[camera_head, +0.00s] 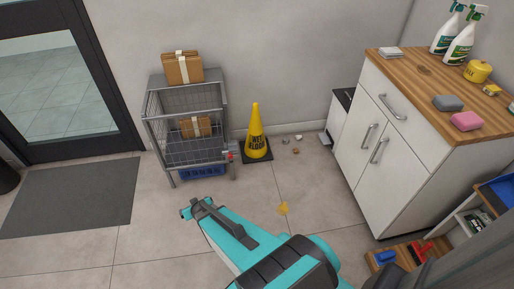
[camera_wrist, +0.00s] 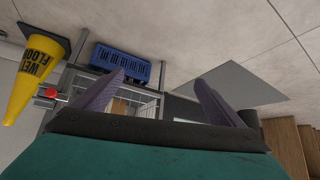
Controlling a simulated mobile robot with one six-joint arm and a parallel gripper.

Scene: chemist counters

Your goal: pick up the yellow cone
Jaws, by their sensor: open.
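A tall yellow cone (camera_head: 256,135) with black "WET FLOOR" lettering stands upright on a dark square base on the floor, right of the wire cart. It also shows in the wrist view (camera_wrist: 30,80), upside down at the left edge. My gripper (camera_head: 194,208) is left of the small piece and in front of the cart. In the wrist view my gripper (camera_wrist: 157,98) has its purple fingers spread, with nothing between them.
The wire cart (camera_head: 151,104) holds boxes, with a blue crate (camera_head: 202,171) low down. A white cabinet (camera_head: 367,125) with a wooden top stands at the right. Brushes (camera_head: 385,257) lie on a low wooden board. A grey mat (camera_head: 70,196) lies by the glass door; the middle floor is mostly clear.

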